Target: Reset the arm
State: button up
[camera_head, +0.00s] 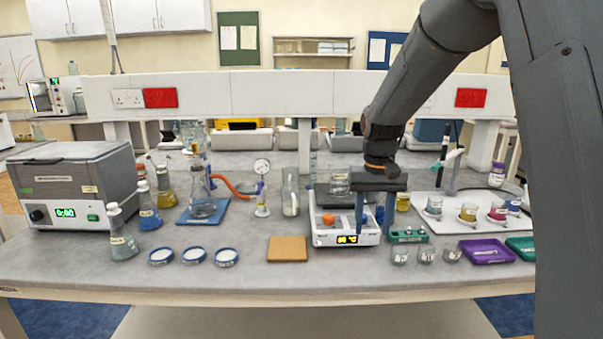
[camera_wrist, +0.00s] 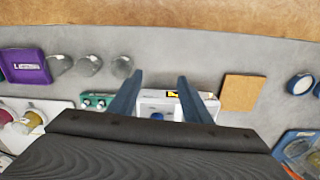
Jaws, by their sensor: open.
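My gripper (camera_head: 373,216) hangs from my dark arm over the lab bench, fingers pointing down. In the wrist view my gripper (camera_wrist: 156,88) has its two blue fingers spread well apart, with nothing held between them. Below and between the fingers is a white hot plate (camera_head: 347,235) with a lit yellow display; part of it also shows in the wrist view (camera_wrist: 150,100). An orange ball-like thing (camera_head: 329,219) shows at the plate, left of the fingers. I cannot tell whether the fingers touch the plate.
A green block (camera_head: 408,237), small beakers (camera_head: 425,256) and a purple tray (camera_head: 487,252) stand right of the gripper. A cork mat (camera_head: 288,249) lies left, then petri dishes (camera_head: 195,256), flasks and a grey oven-like box (camera_head: 75,185). The bench's front strip is clear.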

jog(key=s+f, duration=0.4)
jog(key=s, duration=0.8)
jog(key=s+f+n, duration=0.1)
jog(key=s+f, duration=0.3)
jog(key=s, duration=0.8)
jog(key=shift+t, duration=0.3)
jog(key=shift+f, duration=0.1)
